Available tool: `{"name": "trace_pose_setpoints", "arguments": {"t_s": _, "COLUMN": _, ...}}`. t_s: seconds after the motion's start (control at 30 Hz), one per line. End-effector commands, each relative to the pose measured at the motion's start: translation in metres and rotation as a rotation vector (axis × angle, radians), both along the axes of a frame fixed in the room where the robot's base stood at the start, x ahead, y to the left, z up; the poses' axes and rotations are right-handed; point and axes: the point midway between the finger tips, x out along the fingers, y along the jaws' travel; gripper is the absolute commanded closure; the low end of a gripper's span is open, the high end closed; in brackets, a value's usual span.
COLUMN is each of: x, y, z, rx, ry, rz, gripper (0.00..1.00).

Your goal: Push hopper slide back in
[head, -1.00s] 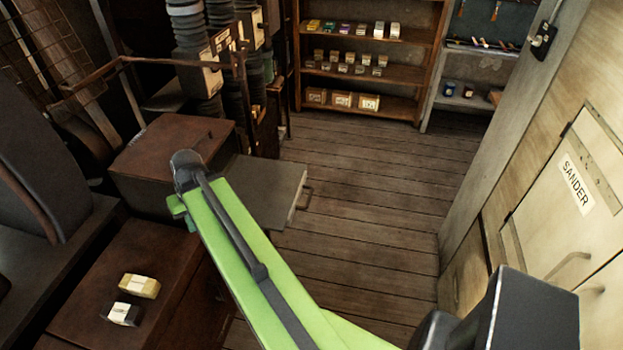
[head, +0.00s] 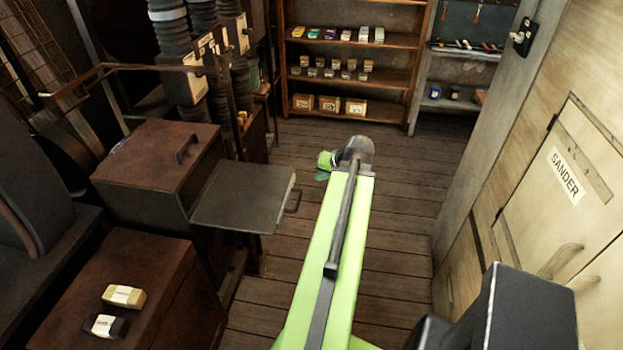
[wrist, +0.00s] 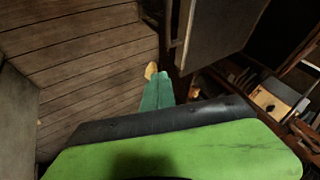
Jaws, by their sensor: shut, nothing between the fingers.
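The hopper slide (head: 240,196) is a flat grey plate standing out to the right from a rusty brown box (head: 150,158) in the head view. A small bar handle (head: 293,201) is on its right end. The slide also shows at the top right of the wrist view (wrist: 222,32), with its handle side toward the fingers. My gripper (head: 324,166) is to the right of the handle, apart from it in the head view, and its tips are partly hidden by my arm. In the wrist view the green fingers (wrist: 155,88) are together and empty.
A bench at lower left holds a yellow block (head: 124,296) and a dark block (head: 105,326). A cabinet marked SANDER (head: 560,190) stands at the right. Shelves (head: 352,75) are at the back. The plank floor (head: 400,200) between is clear.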

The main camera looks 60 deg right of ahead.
Motion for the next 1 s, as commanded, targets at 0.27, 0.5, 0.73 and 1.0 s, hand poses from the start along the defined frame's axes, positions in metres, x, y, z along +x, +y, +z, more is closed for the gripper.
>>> {"name": "trace_pose_setpoints", "arguments": {"t_s": 0.27, "x": 0.036, "y": -0.014, "z": -0.059, "rx": 0.0, "ry": 0.002, "rz": 0.004, "gripper": 1.0}}
{"name": "trace_pose_setpoints", "arguments": {"t_s": 0.5, "x": 0.069, "y": -0.011, "z": -0.069, "rx": 0.001, "ry": 0.001, "rz": 0.006, "gripper": 1.0}}
{"name": "trace_pose_setpoints", "arguments": {"t_s": 0.73, "x": 0.087, "y": -0.006, "z": -0.069, "rx": 0.001, "ry": 0.002, "rz": 0.004, "gripper": 1.0}}
{"name": "trace_pose_setpoints", "arguments": {"t_s": 1.0, "x": 0.088, "y": -0.005, "z": -0.069, "rx": 0.001, "ry": 0.002, "rz": 0.004, "gripper": 1.0}}
